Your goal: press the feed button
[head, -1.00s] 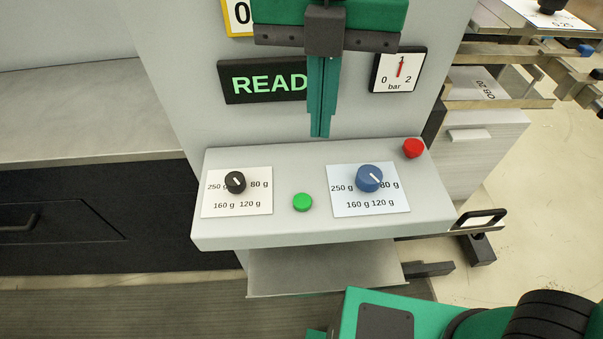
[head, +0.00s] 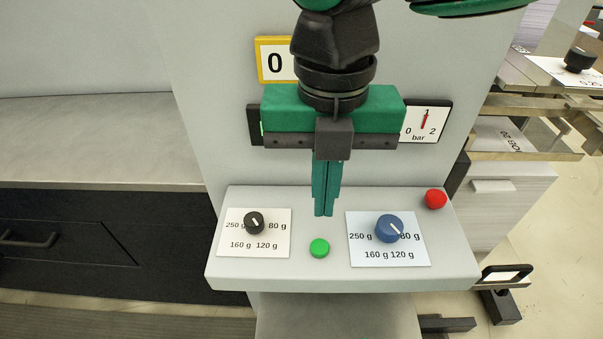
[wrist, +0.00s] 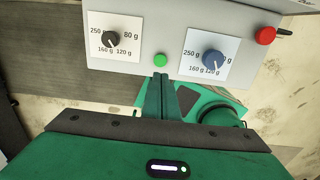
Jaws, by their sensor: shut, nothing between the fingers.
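A green button (head: 319,248) sits on the sloped grey control panel (head: 340,281), between a black knob and a blue knob. It also shows in the wrist view (wrist: 160,60), just beyond my fingertips. There are two round buttons, this green one and a red one (head: 435,199) at the panel's right end; no label tells which is the feed button. My gripper (head: 324,214) is shut and empty, with its fingers pointing down. In the head view its tips show just above the green button, apart from it. In the wrist view the fingers (wrist: 159,76) end below the button.
The black knob (head: 254,223) and the blue knob (head: 389,228) stand on white cards with gram marks. A grey worktop (head: 90,140) lies to the left.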

